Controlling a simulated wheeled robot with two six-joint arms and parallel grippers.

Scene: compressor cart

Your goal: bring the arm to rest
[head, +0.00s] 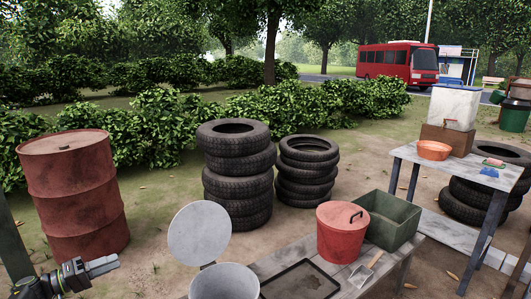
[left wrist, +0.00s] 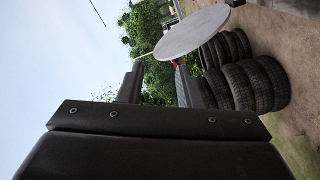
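My left gripper (head: 108,264) is at the lower left of the head view, in front of the rusty red drum's lower part and left of the grey bin. In the left wrist view its two fingers (left wrist: 158,78) stand apart with only background between them, so it is open and empty. It touches nothing that I can see. My right gripper is not in either view.
A round grey lid (head: 199,233) stands raised above the grey bin (head: 224,283). A low bench (head: 272,262) carries a red lidded bucket (head: 341,235) and a green crate (head: 390,222). Tyre stacks (head: 238,180) stand behind. A rusty drum (head: 75,190) is at left.

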